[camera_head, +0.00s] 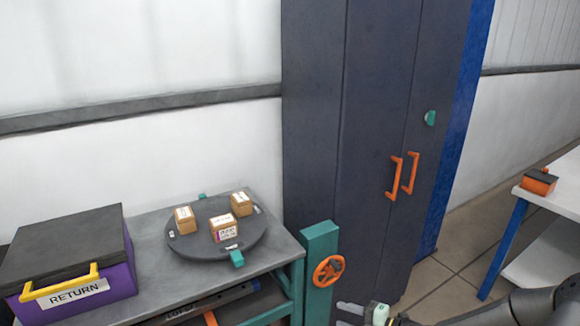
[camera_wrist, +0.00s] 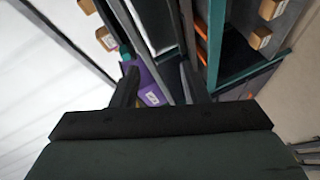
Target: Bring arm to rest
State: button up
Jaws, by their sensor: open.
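My gripper (camera_wrist: 158,72) shows in the wrist view with its two dark fingers apart and nothing held between them. Beyond the fingers is part of a purple box (camera_wrist: 150,92) with a white label; it looks farther off, not gripped. In the head view, part of my dark arm (camera_head: 520,306) enters at the bottom right corner.
A grey bench (camera_head: 165,262) holds a purple RETURN box (camera_head: 75,300) and a round turntable (camera_head: 190,247) with three small cartons. A teal post with an orange handwheel (camera_head: 328,270) stands beside a dark cabinet (camera_head: 370,130). A white table (camera_head: 562,195) is at right.

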jog(key=s+a+r+n+g+h, duration=0.4)
jog(key=s+n, duration=0.3)
jog(key=n, duration=0.6)
jog(key=s+a+r+n+g+h, duration=0.1)
jog(key=s+a+r+n+g, duration=0.15)
jog(key=s+n+g, duration=0.75)
jog(key=s+d+r+n+t+h, duration=0.2)
jog(key=s+r+n+t+h, duration=0.1)
jog(key=n, duration=0.8)
jog(key=s+d+r+n+t+h, duration=0.2)
jog(key=s+r+n+h, duration=0.3)
jog(key=n, duration=0.7)
jog(key=shift+d+r+n+t, duration=0.3)
jog(key=shift+d+r+t, duration=0.15)
jog(key=shift+r, duration=0.7)
jog(key=shift+w, duration=0.1)
